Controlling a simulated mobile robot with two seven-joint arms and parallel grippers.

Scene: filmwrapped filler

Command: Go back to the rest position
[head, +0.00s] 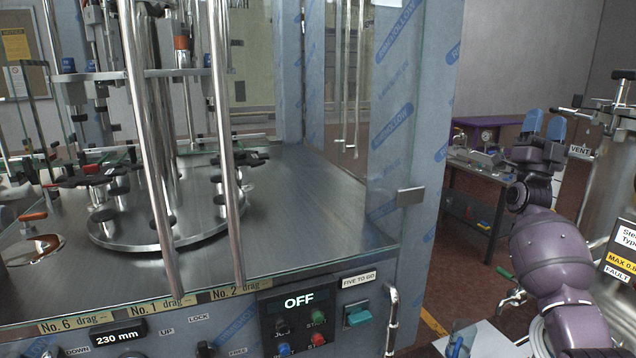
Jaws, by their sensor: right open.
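My right arm rises at the right side of the head view, and its gripper (545,122) points up and away from me. Its two blue fingers are apart with nothing between them. It is to the right of the film-wrapped filler machine (300,215) and clear of it. My left gripper is not in view.
The filler has glass panels, metal rods, a round turntable (165,240) and a front panel with a display (299,301) reading OFF. A steel vessel (612,190) labelled VENT stands close to the right of my right arm. A workbench (478,165) stands behind.

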